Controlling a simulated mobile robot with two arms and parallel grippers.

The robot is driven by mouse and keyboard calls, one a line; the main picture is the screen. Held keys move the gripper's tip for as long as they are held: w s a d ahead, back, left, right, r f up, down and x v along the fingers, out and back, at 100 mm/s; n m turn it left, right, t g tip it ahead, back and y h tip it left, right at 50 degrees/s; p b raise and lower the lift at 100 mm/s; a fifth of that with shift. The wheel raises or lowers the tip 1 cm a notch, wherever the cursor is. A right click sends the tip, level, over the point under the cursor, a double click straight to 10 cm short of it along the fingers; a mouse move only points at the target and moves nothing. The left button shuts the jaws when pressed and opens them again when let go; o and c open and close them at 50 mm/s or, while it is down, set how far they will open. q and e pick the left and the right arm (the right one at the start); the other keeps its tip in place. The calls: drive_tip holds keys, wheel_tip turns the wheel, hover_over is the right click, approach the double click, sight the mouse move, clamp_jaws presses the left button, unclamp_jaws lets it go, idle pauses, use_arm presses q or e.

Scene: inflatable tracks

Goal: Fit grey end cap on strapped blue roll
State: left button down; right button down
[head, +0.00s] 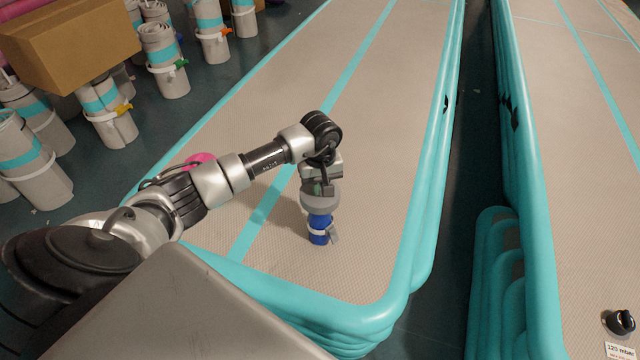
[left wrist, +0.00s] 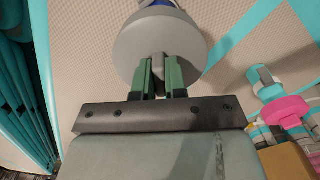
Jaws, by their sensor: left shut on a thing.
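The blue roll (head: 318,222) stands upright on the near part of the grey track, with a light strap and buckle (head: 324,233) around it. The round grey end cap (head: 320,200) is at the roll's top; I cannot tell whether it is seated or just above. In the left wrist view the cap (left wrist: 135,42) fills the top middle, hiding most of the roll; a bit of blue (left wrist: 156,3) shows beyond it. My left gripper (head: 321,187) points down over the roll. Its green fingers (left wrist: 158,78) are shut on the cap's central knob. My right gripper is not in view.
A pink-topped thing (head: 200,159) is partly hidden behind my left arm; it shows pink (left wrist: 285,110) in the left wrist view. A cardboard box (head: 70,40) and several strapped grey rolls (head: 168,60) stand left. Inflated turquoise edges (head: 440,150) bound the track, which is clear beyond.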

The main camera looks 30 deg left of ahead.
use_arm(q)
drive_tip(key=shift+b, duration=0.5)
idle(1.1)
drive_tip(key=shift+f+b, duration=1.75)
drive_tip(key=shift+f, duration=0.05)
idle(0.4)
drive_tip(key=c, duration=1.1)
unclamp_jaws()
drive_tip(key=shift+r, duration=0.1)
drive_tip(key=shift+r+p, duration=2)
drive_tip(key=shift+r, duration=1.45)
drive_tip(key=shift+d, duration=0.1)
